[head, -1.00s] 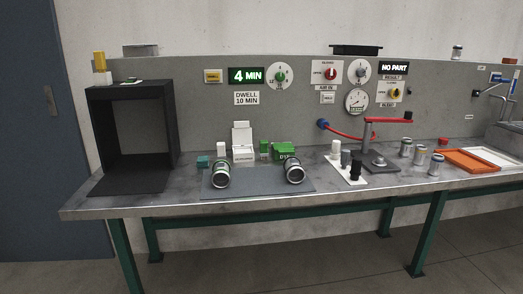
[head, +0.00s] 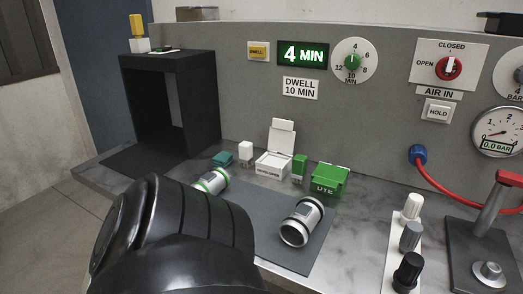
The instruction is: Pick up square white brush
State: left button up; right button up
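A small upright white square-sided block (head: 245,150) stands at the back of the bench, between a teal block (head: 222,159) and the open white developer box (head: 273,165). It best fits the square white brush, but no bristles can be made out. A green upright block (head: 299,168) stands to the right of the developer box. A large black link of my arm fills the lower left of the head view, in front of the grey mat. Neither gripper's fingers show.
A black booth (head: 188,110) is at back left. A strip with white, grey and black knobs (head: 411,236) and a red-handled fixture (head: 493,205) are at right.

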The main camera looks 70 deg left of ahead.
aim_at(246, 156)
jog(key=u, duration=2.25)
